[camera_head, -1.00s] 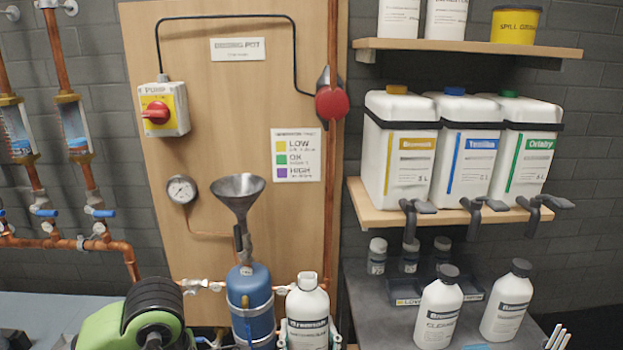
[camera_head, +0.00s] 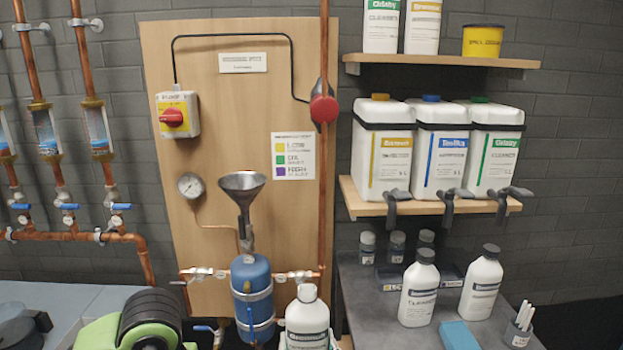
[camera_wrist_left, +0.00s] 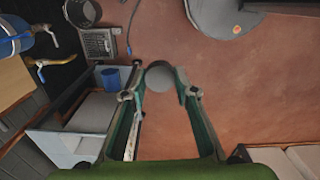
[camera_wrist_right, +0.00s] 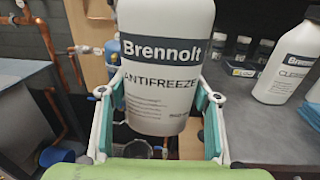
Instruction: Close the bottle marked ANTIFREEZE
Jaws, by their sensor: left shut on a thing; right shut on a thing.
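The white bottle marked ANTIFREEZE (camera_wrist_right: 155,75) is upright in my right gripper (camera_wrist_right: 160,98), whose fingers press on both its sides. Its top is cut off in the right wrist view. In the head view the same bottle (camera_head: 307,325) stands at the bottom centre; its short neck is pale, with no dark cap on it. My left gripper (camera_wrist_left: 160,94) is shut on a small round dark grey thing (camera_wrist_left: 158,77), which looks like a cap. It is over the reddish floor, apart from the bottle. Its fingers are not visible in the head view.
A blue tank (camera_head: 252,285) with a funnel (camera_head: 241,182) stands left of the bottle. Two dark-capped white bottles (camera_head: 419,290) (camera_head: 481,285) stand on the grey bench (camera_head: 395,335) at right, near a pen cup (camera_head: 517,335). A shelf with canisters (camera_head: 382,155) hangs above.

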